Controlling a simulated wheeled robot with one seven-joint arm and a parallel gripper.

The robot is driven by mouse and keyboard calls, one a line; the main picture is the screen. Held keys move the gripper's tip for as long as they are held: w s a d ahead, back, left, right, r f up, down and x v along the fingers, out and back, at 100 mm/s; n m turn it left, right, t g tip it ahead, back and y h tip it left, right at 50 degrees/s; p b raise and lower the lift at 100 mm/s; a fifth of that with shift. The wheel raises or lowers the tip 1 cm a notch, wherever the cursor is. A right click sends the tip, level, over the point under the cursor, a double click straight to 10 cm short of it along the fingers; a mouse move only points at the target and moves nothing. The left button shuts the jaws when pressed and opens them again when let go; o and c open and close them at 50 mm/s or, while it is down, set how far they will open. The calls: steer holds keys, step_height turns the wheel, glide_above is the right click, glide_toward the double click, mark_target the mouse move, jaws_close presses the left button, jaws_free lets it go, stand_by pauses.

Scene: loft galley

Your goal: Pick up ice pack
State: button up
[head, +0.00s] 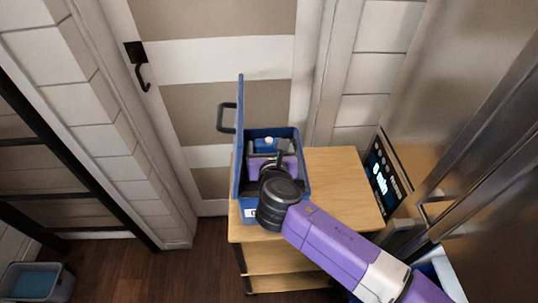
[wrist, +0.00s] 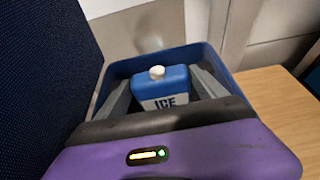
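The ice pack is a blue block with a white cap and a white label reading "ICE". It stands inside the blue cooler box in the wrist view (wrist: 163,88). Its top also shows in the head view (head: 263,144). The cooler box (head: 304,181) sits on the wooden cart with its lid raised on the left. My gripper (wrist: 163,76) reaches down into the box, with a grey finger on each side of the ice pack. The fingers are apart and look open, with a gap visible at the left. The pack's lower part is hidden by my gripper's body.
The wooden cart top (head: 345,190) is bare to the right of the box. A dark printed panel (head: 386,172) and a steel appliance (head: 480,130) stand right of the cart. A door (head: 220,60) is behind. A grey bin (head: 36,284) is on the floor at lower left.

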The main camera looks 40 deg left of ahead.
steer(key=c, duration=1.5)
steer(key=shift+c, duration=0.2)
steer(key=shift+r, duration=0.1)
